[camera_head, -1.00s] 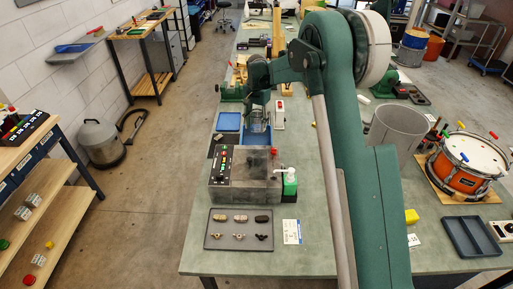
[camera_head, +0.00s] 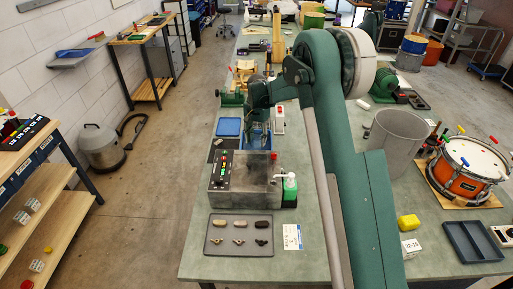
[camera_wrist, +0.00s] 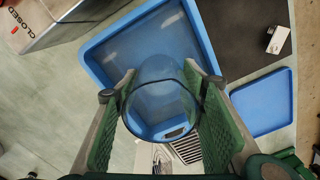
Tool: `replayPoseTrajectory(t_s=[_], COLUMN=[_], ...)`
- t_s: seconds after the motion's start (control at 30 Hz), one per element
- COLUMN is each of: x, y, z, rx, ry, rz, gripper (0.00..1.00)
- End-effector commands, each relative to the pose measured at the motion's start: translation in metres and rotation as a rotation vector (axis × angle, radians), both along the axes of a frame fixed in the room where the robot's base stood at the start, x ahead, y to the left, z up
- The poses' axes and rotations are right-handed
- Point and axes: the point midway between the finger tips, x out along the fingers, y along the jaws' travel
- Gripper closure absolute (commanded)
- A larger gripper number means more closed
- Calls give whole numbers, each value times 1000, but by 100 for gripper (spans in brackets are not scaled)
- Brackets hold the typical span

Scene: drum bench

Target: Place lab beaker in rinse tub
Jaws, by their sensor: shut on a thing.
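The lab beaker (camera_wrist: 160,95) is clear, with a dark rim line. In the wrist view it sits between the two green finger pads of my gripper (camera_wrist: 160,74), which is shut on it. The blue rinse tub (camera_wrist: 112,46) lies behind the beaker in that view, and its blue shows through the glass. In the head view my gripper (camera_head: 257,122) is over the tub (camera_head: 269,128), which is partly hidden by it. I cannot tell whether the beaker touches the tub floor.
A grey box with a control panel (camera_head: 245,178) stands just in front of the tub. A flat blue tray (camera_head: 228,127) lies to its left, a white device (camera_head: 280,120) to its right. A dark tray (camera_head: 218,243) with small parts lies near the front edge.

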Motion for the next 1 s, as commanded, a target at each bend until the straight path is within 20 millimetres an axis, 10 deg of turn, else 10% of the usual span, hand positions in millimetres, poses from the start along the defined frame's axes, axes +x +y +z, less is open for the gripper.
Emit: replayPoseTrajectory(t_s=[1.0], x=[0], y=[0], z=[-49], rx=[0], ry=[0], rz=[0], gripper=[73])
